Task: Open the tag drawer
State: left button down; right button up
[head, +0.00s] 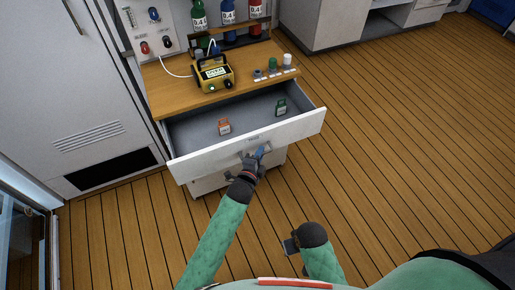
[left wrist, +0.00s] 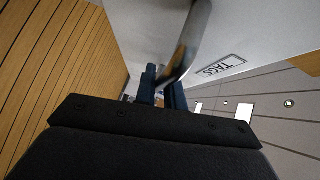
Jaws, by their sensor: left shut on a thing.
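The tag drawer (head: 190,165) is pulled well out below the wooden worktop, with its inside in view. Its white front bears a "TAGS" label, which is large in the left wrist view (left wrist: 221,66). An orange tag (head: 224,127) and a green tag (head: 281,108) lie in the drawer. My left gripper (head: 255,158) is at the middle of the drawer front, shut on the metal handle (left wrist: 188,40). The blue fingers show on either side of the bar in the left wrist view. My right gripper (head: 290,246) is low over the floor, away from the drawer; its fingers are unclear.
A yellow device (head: 213,74) with a white cable stands on the worktop (head: 172,97), beside small caps. Bottles (head: 228,12) stand behind. A white cabinet (head: 70,80) is at the left. The wooden floor (head: 400,130) at the right is clear.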

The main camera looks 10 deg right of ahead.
pick_arm(q)
jog(key=shift+s, duration=0.15)
pick_arm(e)
jog(key=shift+f, duration=0.2)
pick_arm(q)
jog(key=c, duration=1.5)
grip_release()
